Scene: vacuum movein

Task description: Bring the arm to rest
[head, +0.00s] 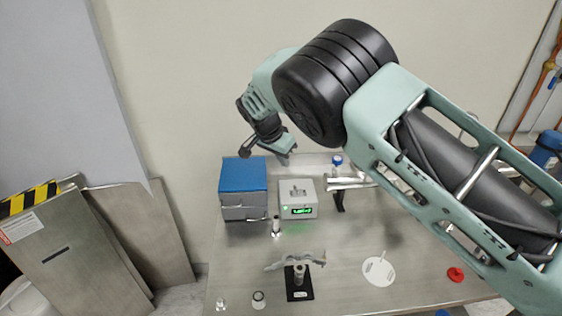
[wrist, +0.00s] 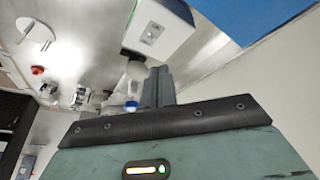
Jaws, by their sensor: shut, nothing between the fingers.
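My gripper (head: 284,158) is at the end of my raised arm, above the back of the steel bench (head: 340,259). It hangs over the area between the blue-topped box (head: 242,184) and the white device with a green display (head: 297,198), apart from both. In the wrist view my gripper's fingers (wrist: 157,84) are together with nothing between them. My arm's upper links cross the right half of the head view and hide part of the bench.
A small dark stand (head: 299,283) is at the bench's front. A white disc (head: 378,271) and a red knob-like piece (head: 455,274) lie to its right. A blue-capped bottle (head: 337,161) stands at the back. Metal panels (head: 75,245) lean at the left. The bench's middle has free room.

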